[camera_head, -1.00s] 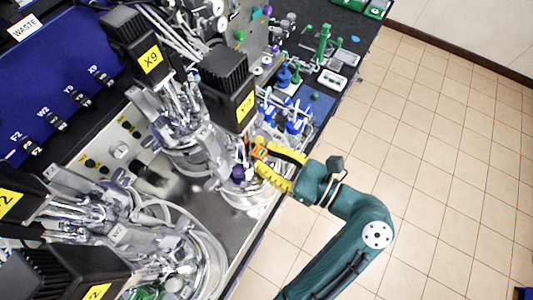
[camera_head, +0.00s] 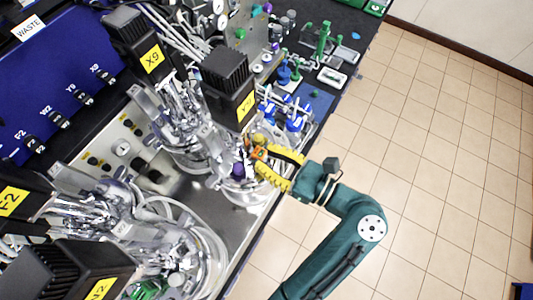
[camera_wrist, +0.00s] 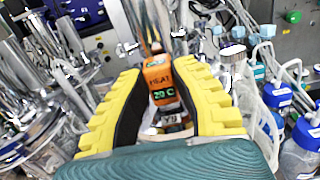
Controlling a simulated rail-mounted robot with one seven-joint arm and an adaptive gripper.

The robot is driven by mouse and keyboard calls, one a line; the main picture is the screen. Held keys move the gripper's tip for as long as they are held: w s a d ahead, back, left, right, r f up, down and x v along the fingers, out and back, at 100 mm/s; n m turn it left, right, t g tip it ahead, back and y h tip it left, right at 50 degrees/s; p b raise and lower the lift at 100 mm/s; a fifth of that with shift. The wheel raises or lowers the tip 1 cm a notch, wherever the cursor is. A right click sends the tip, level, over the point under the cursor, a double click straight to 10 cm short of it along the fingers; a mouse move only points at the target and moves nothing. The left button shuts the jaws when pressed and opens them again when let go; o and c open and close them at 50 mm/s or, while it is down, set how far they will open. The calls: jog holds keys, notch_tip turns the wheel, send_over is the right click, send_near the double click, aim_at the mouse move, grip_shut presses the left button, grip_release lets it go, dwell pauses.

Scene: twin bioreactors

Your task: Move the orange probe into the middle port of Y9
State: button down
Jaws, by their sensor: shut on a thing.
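The orange probe (camera_head: 258,152) is between the yellow fingers of my gripper (camera_head: 264,166), at the right side of the Y9 reactor. In the wrist view the probe (camera_wrist: 159,82) is an orange block with a small display, and both fingers of my gripper (camera_wrist: 163,95) close around it. Its lower end is hidden. Y9 is the glass vessel (camera_head: 238,190) under a black motor (camera_head: 227,70) with a yellow label. A purple-topped part (camera_head: 238,170) stands on its head plate, left of the fingers. The middle port cannot be made out.
The X9 motor (camera_head: 130,32) and its crowded glassware stand to the left. Blue-capped bottles (camera_head: 295,122) stand close behind my gripper; they also show right of it in the wrist view (camera_wrist: 276,95). More reactors fill the lower left. The tiled floor (camera_head: 450,150) on the right is clear.

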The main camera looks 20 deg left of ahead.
jog(key=c, duration=0.9)
grip_release()
jog(key=d, duration=0.4)
jog(key=s+d, duration=0.1)
jog(key=d, duration=0.7)
jog(key=shift+s, duration=0.2)
